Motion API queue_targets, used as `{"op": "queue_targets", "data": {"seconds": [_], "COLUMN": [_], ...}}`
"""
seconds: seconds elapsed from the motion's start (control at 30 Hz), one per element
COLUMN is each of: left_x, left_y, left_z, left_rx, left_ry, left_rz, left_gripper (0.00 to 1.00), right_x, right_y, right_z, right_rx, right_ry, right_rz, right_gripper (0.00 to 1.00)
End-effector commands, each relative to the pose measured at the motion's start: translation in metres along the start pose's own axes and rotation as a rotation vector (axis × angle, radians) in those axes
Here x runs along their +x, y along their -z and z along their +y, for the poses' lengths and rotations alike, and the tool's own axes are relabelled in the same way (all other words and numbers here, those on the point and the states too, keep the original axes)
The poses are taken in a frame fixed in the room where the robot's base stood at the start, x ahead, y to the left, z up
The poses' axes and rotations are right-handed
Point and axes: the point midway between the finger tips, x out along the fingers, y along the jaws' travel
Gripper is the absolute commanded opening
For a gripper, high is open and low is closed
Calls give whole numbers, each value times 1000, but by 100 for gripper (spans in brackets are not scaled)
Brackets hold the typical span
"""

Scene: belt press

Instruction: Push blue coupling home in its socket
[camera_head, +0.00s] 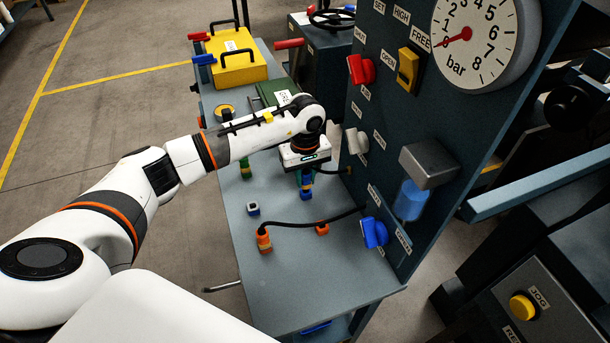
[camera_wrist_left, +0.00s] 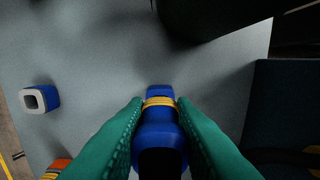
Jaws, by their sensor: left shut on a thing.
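The blue coupling (camera_head: 306,193) has a yellow band and stands roughly upright near the panel side of the grey bench (camera_head: 232,250). My left gripper (camera_head: 306,172) is above it. In the left wrist view the teal fingers (camera_wrist_left: 160,135) are shut on the coupling (camera_wrist_left: 157,133), one on each side. Blue shows beyond the yellow band, but I cannot tell whether the lower end is seated in a socket. A separate blue block with a white rim and dark square opening (camera_head: 253,209) stands to the left; it also shows in the wrist view (camera_wrist_left: 40,98). My right gripper is not in view.
An orange coupling (camera_head: 264,242) with a black cable stands nearer the front, beside a small orange piece (camera_head: 322,228). A green piece (camera_head: 245,170) is behind. The panel (camera_head: 385,160) with knobs rises to the right. A yellow box (camera_head: 238,62) sits at the back.

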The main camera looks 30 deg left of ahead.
Motion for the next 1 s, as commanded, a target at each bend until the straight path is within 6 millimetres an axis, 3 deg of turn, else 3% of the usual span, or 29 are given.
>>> {"op": "queue_targets", "data": {"seconds": [1.0], "left_x": [8], "left_y": [0], "left_z": [0], "left_rx": [0], "left_ry": [0], "left_rz": [-1], "left_gripper": [0], "right_x": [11], "right_y": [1], "right_z": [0], "right_rx": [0], "right_ry": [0], "right_rz": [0], "right_gripper": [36]}}
